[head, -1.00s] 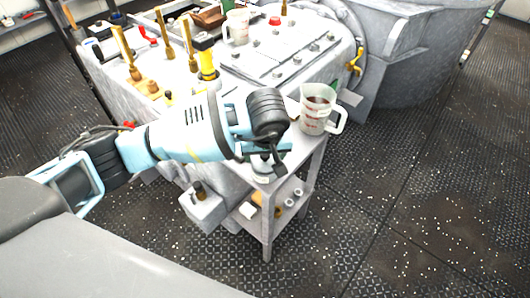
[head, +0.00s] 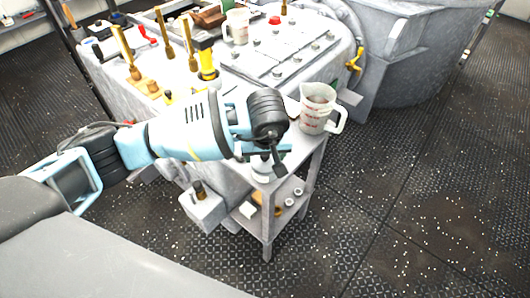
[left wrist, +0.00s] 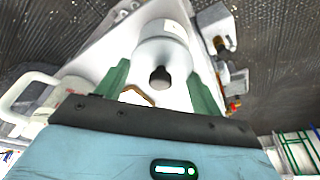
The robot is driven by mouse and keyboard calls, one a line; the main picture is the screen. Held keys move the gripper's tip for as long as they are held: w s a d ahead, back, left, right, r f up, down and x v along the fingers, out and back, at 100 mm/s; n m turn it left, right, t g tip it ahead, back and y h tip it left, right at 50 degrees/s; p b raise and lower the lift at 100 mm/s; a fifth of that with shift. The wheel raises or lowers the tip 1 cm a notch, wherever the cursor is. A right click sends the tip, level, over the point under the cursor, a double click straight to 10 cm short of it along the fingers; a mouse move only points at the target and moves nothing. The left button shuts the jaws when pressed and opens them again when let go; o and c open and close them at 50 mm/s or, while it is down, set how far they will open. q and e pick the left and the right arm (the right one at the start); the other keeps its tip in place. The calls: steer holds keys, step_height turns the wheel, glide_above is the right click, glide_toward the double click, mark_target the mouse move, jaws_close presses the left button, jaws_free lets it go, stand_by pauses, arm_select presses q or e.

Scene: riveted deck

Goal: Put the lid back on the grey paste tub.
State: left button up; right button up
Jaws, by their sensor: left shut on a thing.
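My left gripper (head: 266,152) is over the corner of a small grey side table. In the left wrist view its two green fingers (left wrist: 160,80) stand apart, on either side of a pale round lid with a dark knob (left wrist: 160,76). The pale grey paste tub (left wrist: 163,40), with a whitish label, shows just beyond the fingertips. In the head view the tub (head: 262,174) stands on the table below the gripper, partly hidden by it. I cannot tell whether the lid touches the tub's rim. My right gripper is not in view.
A clear measuring jug (head: 316,108) with dark contents stands close by on the same table (head: 303,150), its handle to the right. A big grey machine (head: 290,55) with levers and bolts rises behind. The shelf below holds small parts. The dark floor at right is clear.

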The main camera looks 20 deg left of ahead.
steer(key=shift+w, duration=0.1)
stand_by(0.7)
arm_select(q)
steer(key=o, duration=1)
steer(key=shift+o, duration=0.4)
steer(key=shift+o, duration=0.6)
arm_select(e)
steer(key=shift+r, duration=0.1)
arm_select(q)
steer(key=shift+r+p, duration=1.9)
steer(key=shift+r, duration=1.65)
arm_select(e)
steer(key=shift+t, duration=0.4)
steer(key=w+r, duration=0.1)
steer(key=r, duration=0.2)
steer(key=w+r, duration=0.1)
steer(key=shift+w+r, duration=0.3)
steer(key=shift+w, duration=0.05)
